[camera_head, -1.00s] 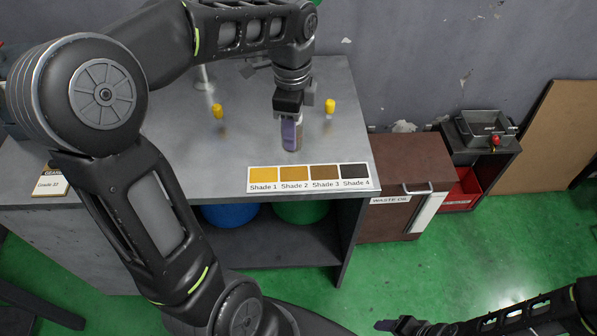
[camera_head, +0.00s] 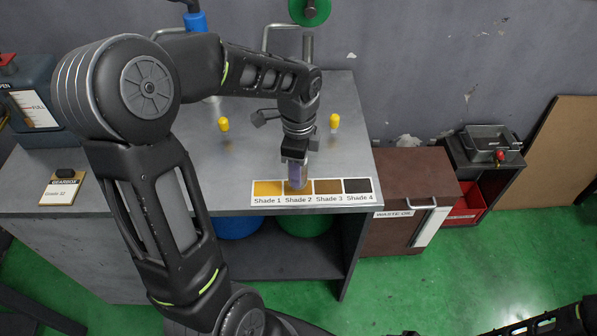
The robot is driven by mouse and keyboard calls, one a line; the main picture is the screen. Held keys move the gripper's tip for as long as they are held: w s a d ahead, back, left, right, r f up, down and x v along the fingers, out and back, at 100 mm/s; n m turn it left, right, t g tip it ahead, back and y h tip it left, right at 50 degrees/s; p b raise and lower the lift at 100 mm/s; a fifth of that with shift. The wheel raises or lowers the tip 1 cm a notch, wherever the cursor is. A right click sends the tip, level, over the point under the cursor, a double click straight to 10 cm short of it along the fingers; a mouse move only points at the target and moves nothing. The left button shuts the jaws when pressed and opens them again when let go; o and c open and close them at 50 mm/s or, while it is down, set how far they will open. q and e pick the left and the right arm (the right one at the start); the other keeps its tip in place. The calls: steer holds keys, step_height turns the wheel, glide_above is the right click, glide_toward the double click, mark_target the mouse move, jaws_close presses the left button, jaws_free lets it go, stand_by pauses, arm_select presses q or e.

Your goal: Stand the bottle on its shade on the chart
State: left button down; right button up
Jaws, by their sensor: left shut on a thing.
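My left gripper (camera_head: 295,160) points down and is shut on a small clear bottle (camera_head: 298,176) with a purple part. The bottle is upright at the back edge of the chart (camera_head: 312,200), in front of the Shade 2 patch (camera_head: 298,188) as seen from here. I cannot tell whether its base touches the chart. The chart lies at the table's front edge with patches from yellow Shade 1 to dark Shade 4. The liquid's shade is hard to make out. Of my right arm only a part shows at the lower right; its gripper is out of view.
Two yellow-topped items (camera_head: 223,124) (camera_head: 334,121) stand behind the chart on the grey table (camera_head: 235,185). A gearbox card (camera_head: 63,187) lies at the left. A brown waste oil cabinet (camera_head: 408,190) stands to the right of the table.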

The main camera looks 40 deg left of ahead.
arm_select(q)
steer(key=shift+f, duration=0.95)
steer(key=shift+f, duration=0.2)
steer(key=c, duration=0.8)
jaws_free()
steer(key=shift+r, duration=0.1)
step_height(320, 180, up, 12)
steer(key=shift+r+b, duration=0.15)
steer(key=shift+b, duration=0.15)
